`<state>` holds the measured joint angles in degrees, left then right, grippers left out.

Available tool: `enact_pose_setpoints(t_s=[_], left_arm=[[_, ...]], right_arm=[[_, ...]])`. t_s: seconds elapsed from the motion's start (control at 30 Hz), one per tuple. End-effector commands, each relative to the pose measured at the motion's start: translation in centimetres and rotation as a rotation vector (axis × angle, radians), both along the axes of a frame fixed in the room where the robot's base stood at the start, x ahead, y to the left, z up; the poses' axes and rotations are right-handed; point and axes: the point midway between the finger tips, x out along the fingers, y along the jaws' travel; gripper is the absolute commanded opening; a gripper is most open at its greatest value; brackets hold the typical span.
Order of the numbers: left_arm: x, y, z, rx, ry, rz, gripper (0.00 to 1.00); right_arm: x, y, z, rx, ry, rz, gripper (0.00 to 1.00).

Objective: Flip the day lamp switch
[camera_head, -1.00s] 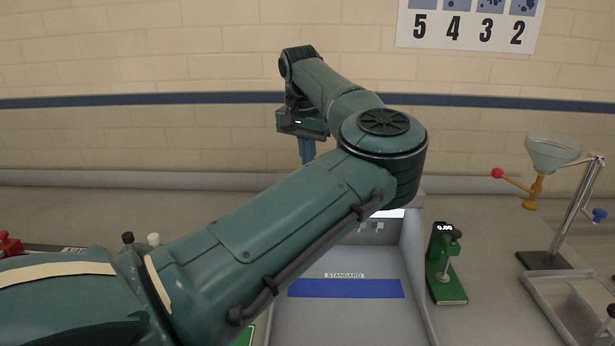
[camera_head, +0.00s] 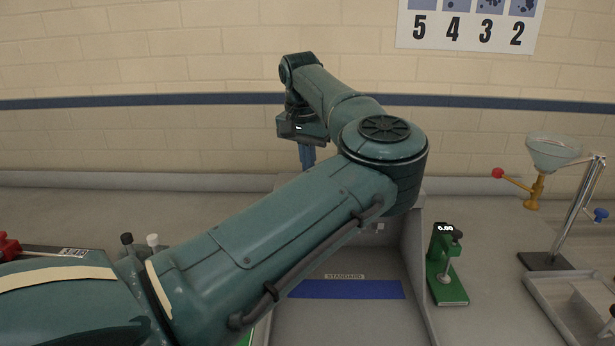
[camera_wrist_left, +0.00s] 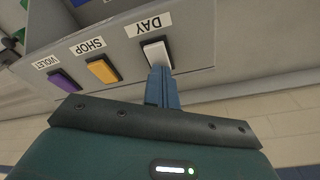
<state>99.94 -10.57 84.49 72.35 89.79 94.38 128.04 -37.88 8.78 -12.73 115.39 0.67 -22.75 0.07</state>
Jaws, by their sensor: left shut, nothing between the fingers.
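The white day lamp switch (camera_wrist_left: 156,53) sits under an upside-down DAY label (camera_wrist_left: 149,25) on a grey panel in the left wrist view. My left gripper (camera_wrist_left: 160,72) is shut and empty, its blue fingertips at the switch's near edge, touching it or very close. In the head view my left gripper (camera_head: 307,157) points down at the back of the grey booth (camera_head: 415,265), and my arm hides the switches there. The booth interior looks unlit. My right gripper is not in view.
An orange SHOP switch (camera_wrist_left: 101,70) and a purple VIOLET switch (camera_wrist_left: 64,81) sit beside the day switch. A blue strip (camera_head: 346,289) marked STANDARD lies in the booth. A green gauge (camera_head: 445,270) and a funnel stand (camera_head: 570,225) stand right.

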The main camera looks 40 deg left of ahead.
Motion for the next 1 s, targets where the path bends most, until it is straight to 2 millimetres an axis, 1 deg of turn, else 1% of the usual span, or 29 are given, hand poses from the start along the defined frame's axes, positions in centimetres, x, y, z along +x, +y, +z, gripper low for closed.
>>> enact_pose_setpoints(t_s=[0.07, 0.17, 0.67, 0.9, 1.0], left_arm=[[-0.1, -0.1, 0.0, -0.004, 0.007, 0.001, 0.00], [-0.1, 0.0, 0.7, -0.004, 0.006, 0.001, 0.00], [-0.1, 0.0, 4.9, -0.002, 0.004, 0.002, 0.00], [0.0, 0.0, 6.5, -0.002, 0.004, 0.000, 0.00], [-0.1, 0.0, 6.9, -0.002, 0.005, 0.000, 0.00]], right_arm=[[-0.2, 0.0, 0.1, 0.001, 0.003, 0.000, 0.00], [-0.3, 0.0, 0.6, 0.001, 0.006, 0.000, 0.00], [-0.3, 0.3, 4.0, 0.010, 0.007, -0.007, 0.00], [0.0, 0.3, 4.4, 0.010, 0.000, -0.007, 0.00], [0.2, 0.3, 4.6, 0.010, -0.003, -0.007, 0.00]])
